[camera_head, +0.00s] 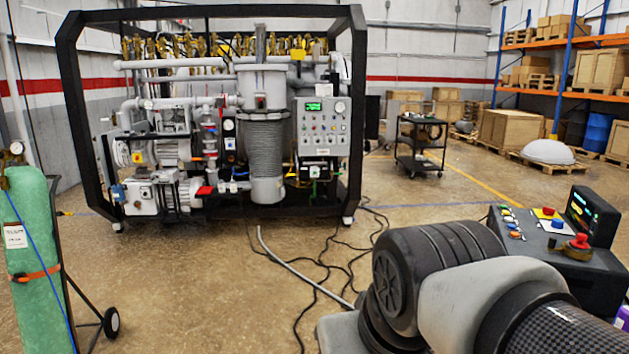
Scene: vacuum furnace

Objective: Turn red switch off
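The vacuum furnace (262,130) stands across the floor inside a black frame (70,60). Its grey control box (321,128) has a green display, a gauge and small knobs or lights. A red handle or lever (204,190) shows low on the furnace, left of the ribbed column. A console (590,268) at the right carries a red mushroom-shaped knob (579,242) and several coloured buttons. Which red part is the red switch, and its setting, I cannot tell. My arm's links fill the lower right; my gripper is out of view.
A green gas cylinder (38,262) on a wheeled cart stands at the near left. Cables and a grey hose (305,275) lie on the floor before the furnace. A black trolley (420,145) stands behind at the right. The floor at centre left is clear.

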